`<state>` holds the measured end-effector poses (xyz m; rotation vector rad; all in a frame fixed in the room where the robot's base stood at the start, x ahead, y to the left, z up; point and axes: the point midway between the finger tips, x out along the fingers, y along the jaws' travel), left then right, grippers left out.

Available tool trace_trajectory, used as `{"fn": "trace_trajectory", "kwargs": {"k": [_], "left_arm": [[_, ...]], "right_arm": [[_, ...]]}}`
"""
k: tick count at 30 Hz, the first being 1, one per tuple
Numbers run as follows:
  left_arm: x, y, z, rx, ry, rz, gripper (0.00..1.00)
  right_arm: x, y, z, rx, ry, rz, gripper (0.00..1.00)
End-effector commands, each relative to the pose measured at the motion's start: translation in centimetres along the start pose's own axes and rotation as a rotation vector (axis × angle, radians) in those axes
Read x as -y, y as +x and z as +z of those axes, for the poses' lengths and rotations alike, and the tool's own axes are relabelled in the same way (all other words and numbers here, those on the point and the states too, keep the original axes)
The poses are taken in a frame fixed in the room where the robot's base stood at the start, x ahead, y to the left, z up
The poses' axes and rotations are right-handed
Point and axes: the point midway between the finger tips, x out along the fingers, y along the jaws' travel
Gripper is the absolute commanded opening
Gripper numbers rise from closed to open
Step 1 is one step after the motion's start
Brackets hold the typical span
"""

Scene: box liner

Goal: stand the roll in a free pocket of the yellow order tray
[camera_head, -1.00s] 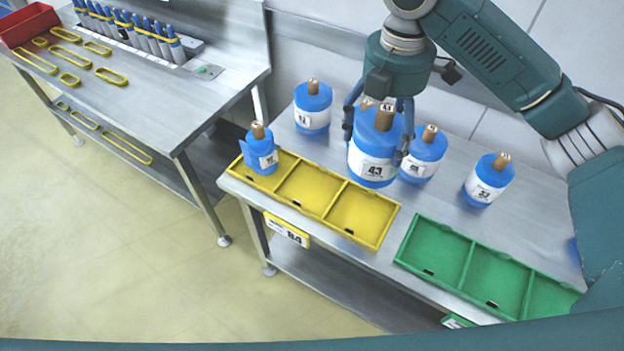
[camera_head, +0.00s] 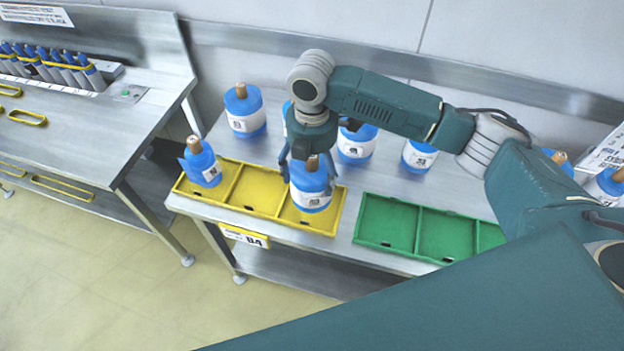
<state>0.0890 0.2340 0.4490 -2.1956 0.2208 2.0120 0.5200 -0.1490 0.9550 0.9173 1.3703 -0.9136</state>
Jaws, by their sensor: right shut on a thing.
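The yellow order tray (camera_head: 258,191) lies along the front edge of the steel table and has three pockets. Its left pocket holds a blue roll (camera_head: 201,164) with a white label and brown core. Its middle pocket is empty. My right gripper (camera_head: 309,169) is shut around another blue roll (camera_head: 311,188), which is upright with its brown core up. This roll is at the tray's right pocket, low over or in it; I cannot tell whether its base touches the pocket floor. My left gripper is not in view.
A green tray (camera_head: 388,221) with empty visible pockets lies to the right. Several blue rolls stand behind, including one at back left (camera_head: 245,111) and one behind my arm (camera_head: 357,146). Another steel bench (camera_head: 95,135) stands at left with yellow rings.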

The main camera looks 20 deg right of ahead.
Motion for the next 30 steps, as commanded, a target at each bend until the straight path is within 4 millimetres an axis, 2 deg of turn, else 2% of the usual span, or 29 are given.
{"fn": "trace_trajectory", "kwargs": {"k": [10, 22, 23, 25, 30], "left_arm": [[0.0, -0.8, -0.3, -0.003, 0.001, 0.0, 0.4], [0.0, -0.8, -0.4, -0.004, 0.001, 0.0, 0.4], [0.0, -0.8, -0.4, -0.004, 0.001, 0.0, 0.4], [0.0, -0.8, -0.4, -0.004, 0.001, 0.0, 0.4], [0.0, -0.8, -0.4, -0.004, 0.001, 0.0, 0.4]], "right_arm": [[-0.1, 3.7, 0.0, 0.0, 0.0, 0.002, 0.23], [-0.1, 4.2, 0.0, 0.0, -0.001, 0.002, 0.23], [0.1, 4.4, 0.0, 0.001, -0.001, -0.002, 0.86], [0.1, 4.4, 0.0, 0.001, -0.001, -0.002, 0.99], [0.1, 4.3, 0.0, 0.001, 0.0, -0.002, 0.99]]}}
